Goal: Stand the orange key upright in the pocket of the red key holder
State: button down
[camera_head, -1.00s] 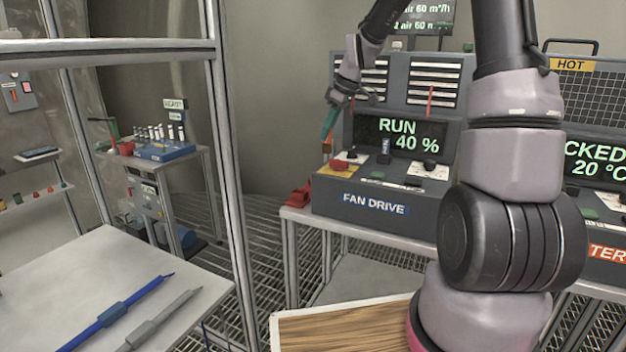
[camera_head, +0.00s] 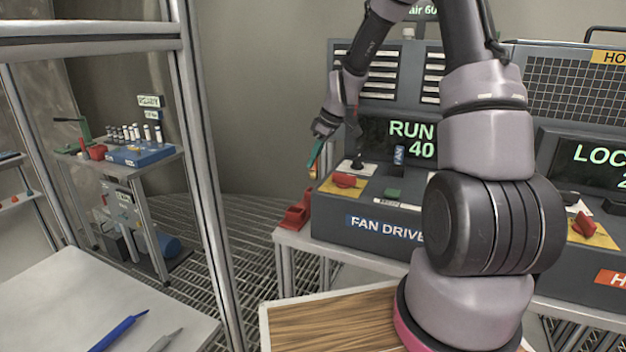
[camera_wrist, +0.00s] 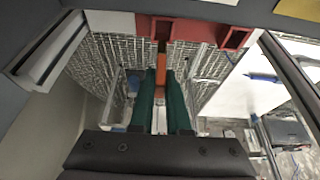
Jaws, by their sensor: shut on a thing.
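My gripper (camera_head: 316,157) has green fingers and is shut on the orange key (camera_wrist: 162,58). In the wrist view the key sticks out past the fingertips (camera_wrist: 166,78), and its far end overlaps the red key holder (camera_wrist: 190,30). In the head view only a small orange piece of the key (camera_head: 313,173) shows below the fingers, slightly tilted. The red key holder (camera_head: 296,214) stands at the left end of the bench, beside the fan drive console. The key appears above the holder's upright part, with a small gap. The wrist view shows square openings in the holder.
The fan drive console (camera_head: 365,222) with a red knob (camera_head: 344,180) stands close to the right of my gripper. A metal frame post (camera_head: 205,170) rises at left. A pale table (camera_head: 100,295) with blue and grey pens lies at lower left.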

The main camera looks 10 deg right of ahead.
aim_at(317, 169)
notch_tip(317, 169, down, 5)
jog(key=shift+f, duration=0.2)
jog(key=shift+r, duration=0.1)
jog(key=shift+s+f, duration=0.1)
jog(key=shift+f, duration=0.2)
